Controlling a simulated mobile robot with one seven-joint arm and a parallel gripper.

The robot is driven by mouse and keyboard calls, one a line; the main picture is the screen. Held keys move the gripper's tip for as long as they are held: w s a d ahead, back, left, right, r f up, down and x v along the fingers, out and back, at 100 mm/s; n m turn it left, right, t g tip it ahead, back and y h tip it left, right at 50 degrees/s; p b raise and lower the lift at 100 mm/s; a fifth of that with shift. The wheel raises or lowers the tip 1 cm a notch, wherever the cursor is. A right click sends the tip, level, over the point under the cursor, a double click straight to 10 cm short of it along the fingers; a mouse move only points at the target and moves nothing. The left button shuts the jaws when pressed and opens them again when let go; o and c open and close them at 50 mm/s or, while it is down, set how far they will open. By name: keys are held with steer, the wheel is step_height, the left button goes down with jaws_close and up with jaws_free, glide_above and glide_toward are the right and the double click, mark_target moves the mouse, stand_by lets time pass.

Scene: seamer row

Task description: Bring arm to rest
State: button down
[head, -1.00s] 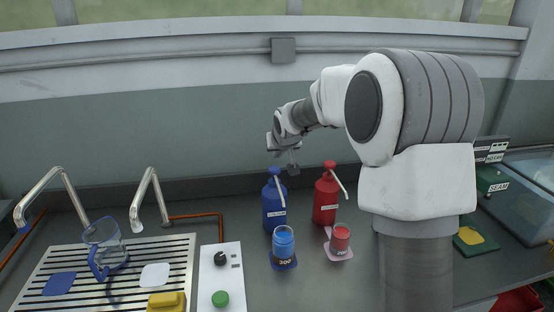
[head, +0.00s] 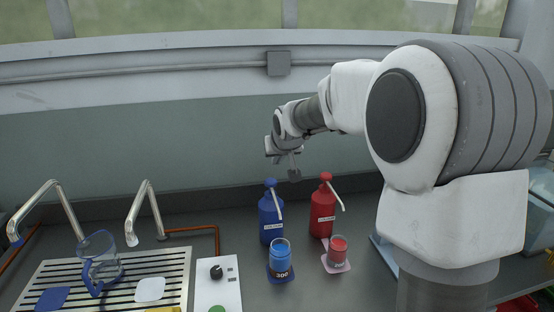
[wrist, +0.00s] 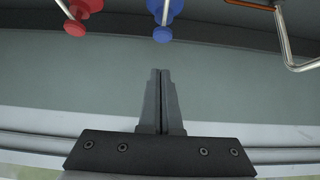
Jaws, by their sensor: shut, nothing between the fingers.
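My gripper (head: 294,174) hangs in the air in front of the wall, above and behind the two pump bottles, in the head view. In the wrist view its fingers (wrist: 161,75) are together with nothing between them. My arm reaches in from the right side of the head view, bent at the elbow. The gripper touches nothing that I can see.
A blue pump bottle (head: 271,213) and a red pump bottle (head: 323,208) stand on the counter behind a blue-filled cup (head: 280,258) and a red-filled cup (head: 337,250). A clear jug (head: 99,262) stands on the slatted drain (head: 110,274) by two taps.

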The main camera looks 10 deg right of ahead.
steer(key=s+r+g, duration=0.1)
steer(key=s+r, duration=0.1)
steer(key=s, duration=0.8)
steer(key=s+r+g, duration=0.1)
steer(key=s+r, duration=0.2)
steer(key=s, duration=0.7)
steer(key=s+f, duration=0.2)
steer(key=s, duration=0.7)
steer(key=s+f+g+p, duration=0.1)
steer(key=s+f, duration=0.1)
steer(key=s, duration=0.7)
steer(key=shift+d, duration=0.15)
